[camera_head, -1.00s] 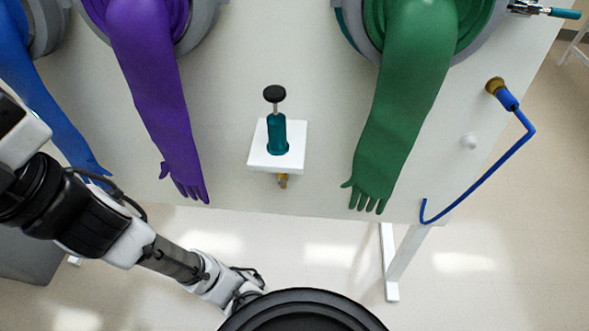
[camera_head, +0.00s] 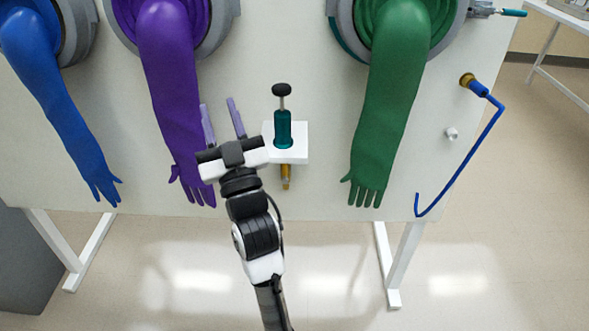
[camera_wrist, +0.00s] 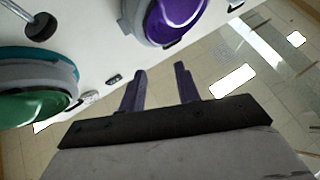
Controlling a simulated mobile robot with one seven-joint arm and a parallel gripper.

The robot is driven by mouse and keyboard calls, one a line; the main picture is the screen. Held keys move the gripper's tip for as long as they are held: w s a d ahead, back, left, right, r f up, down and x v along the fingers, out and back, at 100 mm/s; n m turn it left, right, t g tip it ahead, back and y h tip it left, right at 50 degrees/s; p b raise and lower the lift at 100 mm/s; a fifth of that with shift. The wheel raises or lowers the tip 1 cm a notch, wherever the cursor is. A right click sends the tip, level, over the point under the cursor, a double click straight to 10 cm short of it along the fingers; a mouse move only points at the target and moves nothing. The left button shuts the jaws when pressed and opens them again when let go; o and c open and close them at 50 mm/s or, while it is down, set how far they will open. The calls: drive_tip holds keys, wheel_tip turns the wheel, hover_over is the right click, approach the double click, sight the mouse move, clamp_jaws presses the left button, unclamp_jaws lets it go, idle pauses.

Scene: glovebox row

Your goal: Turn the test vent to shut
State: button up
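No part in view is labelled as the test vent, so I cannot tell which fitting it is. A teal cylinder (camera_head: 283,130) with a black knob (camera_head: 282,90) on a thin stem stands on a white bracket (camera_head: 298,156) on the panel front. A brass fitting (camera_head: 286,176) hangs below the bracket. A teal-handled lever (camera_head: 513,13) sits at the upper right. My gripper (camera_head: 220,105) is open and empty, left of the teal cylinder and in front of the purple glove. Its fingers also show apart in the wrist view (camera_wrist: 160,75).
Blue (camera_head: 60,110), purple (camera_head: 172,80) and green (camera_head: 387,110) gloves hang from round ports. A brass-and-blue fitting (camera_head: 474,86) with a bent blue tube (camera_head: 486,130) is at the right, near a white knob (camera_head: 451,134). Floor in front is clear.

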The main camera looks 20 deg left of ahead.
drive_tip(key=w+d+f+m+g+h+b, duration=0.1)
drive_tip(key=w+d+f+h, duration=0.2)
drive_tip(key=f, duration=0.5)
drive_tip(key=w+d+f+m+h, duration=0.2)
drive_tip(key=w+d+f+h, duration=0.1)
drive_tip(key=f, duration=0.5)
drive_tip(key=g+h, duration=0.2)
approach(285, 169)
wheel_tip(285, 169, up, 3)
drive_tip(key=s, duration=0.1)
drive_tip(key=shift+m, duration=0.3)
drive_tip(key=p+x, duration=0.2)
drive_tip(key=x, duration=1)
drive_tip(key=shift+w+d+r+p, duration=0.1)
drive_tip(key=shift+d+r+p, duration=0.1)
drive_tip(key=shift+p, duration=0.1)
drive_tip(key=shift+f, duration=0.1)
clamp_jaws()
